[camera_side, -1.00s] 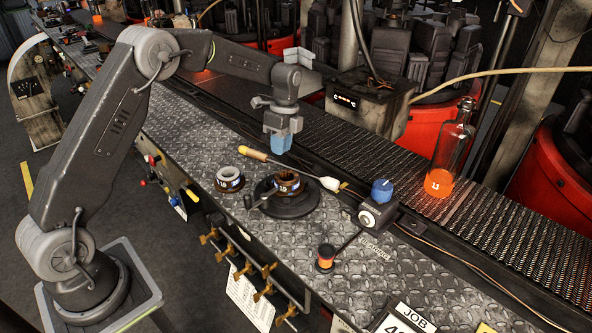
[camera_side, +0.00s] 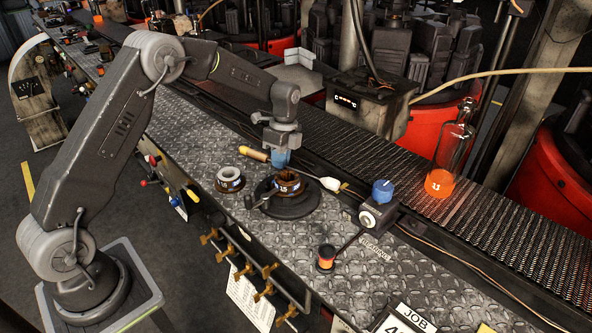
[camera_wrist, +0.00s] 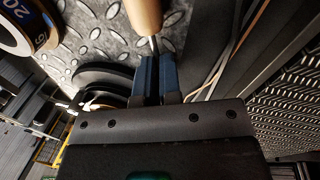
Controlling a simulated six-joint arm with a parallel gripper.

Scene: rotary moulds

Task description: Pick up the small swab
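A swab with a wooden handle (camera_side: 254,154) lies on the patterned metal plate, with a thin rod running right to a pale tip (camera_side: 330,184). The wrist view shows its handle (camera_wrist: 143,15) at the top and the dark rod below it. My gripper (camera_side: 280,158) is low at the rod, just right of the handle, pointing down. In the wrist view the blue fingers (camera_wrist: 157,72) are close together at the rod; whether they touch or clamp it is unclear. The fingers hide part of the rod.
A dark round mould (camera_side: 290,186) on a black base stands just in front of my gripper. A numbered ring (camera_side: 228,179) is to its left. A blue-knobbed box (camera_side: 377,214) stands right. The mesh conveyor (camera_side: 370,150) runs behind, carrying a glass bottle (camera_side: 452,150).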

